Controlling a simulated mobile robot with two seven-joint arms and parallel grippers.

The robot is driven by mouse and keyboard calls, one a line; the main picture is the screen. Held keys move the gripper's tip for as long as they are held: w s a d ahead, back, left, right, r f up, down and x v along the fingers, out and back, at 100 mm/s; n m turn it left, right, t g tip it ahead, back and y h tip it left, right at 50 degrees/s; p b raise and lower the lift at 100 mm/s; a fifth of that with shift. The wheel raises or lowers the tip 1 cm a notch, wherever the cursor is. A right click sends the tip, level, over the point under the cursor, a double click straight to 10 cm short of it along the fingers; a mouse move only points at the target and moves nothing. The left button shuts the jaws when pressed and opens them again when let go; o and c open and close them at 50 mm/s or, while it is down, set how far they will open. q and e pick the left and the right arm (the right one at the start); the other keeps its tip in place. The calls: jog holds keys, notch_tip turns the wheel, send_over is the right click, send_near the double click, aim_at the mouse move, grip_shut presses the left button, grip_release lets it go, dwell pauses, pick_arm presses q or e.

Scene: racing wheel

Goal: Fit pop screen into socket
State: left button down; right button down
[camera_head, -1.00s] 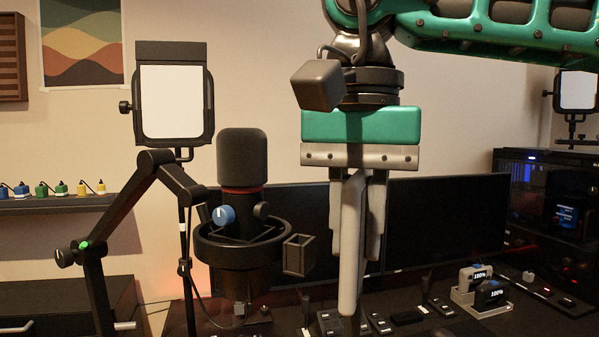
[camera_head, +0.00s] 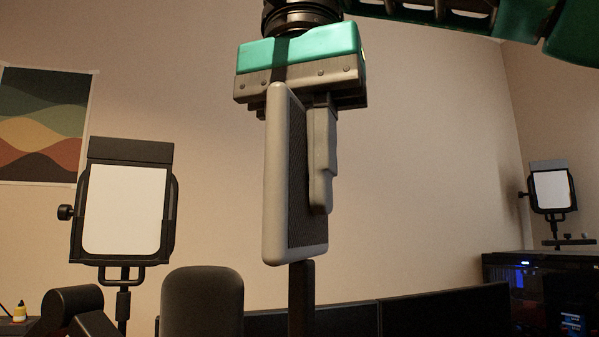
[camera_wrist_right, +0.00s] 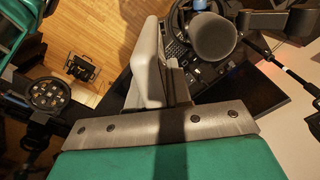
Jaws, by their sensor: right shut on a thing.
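The pop screen (camera_head: 308,190), a flat panel with a pale grey rim and dark mesh, hangs upright from my right gripper (camera_head: 300,195). The right gripper is shut on its upper part. One finger shows on the right of the panel; the other is hidden behind it. A dark stem (camera_head: 301,298) points down below the panel. The microphone (camera_head: 202,302) stands lower left, only its top in the head view; it also shows in the right wrist view (camera_wrist_right: 212,37). I cannot make out the socket in the current views. My left gripper is not in view.
A panel light (camera_head: 125,210) on a stand is at the left, with a dark boom arm (camera_head: 72,303) below it. Monitors (camera_head: 440,310) line the bottom. A second light (camera_head: 552,191) and a PC case (camera_head: 545,290) are at the right.

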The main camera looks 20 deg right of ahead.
aim_at(300, 322)
jog(key=shift+w+a+f, duration=0.1)
jog(key=shift+f, duration=0.9)
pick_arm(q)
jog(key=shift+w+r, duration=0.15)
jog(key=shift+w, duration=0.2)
pick_arm(e)
jog(key=shift+f, duration=1.9)
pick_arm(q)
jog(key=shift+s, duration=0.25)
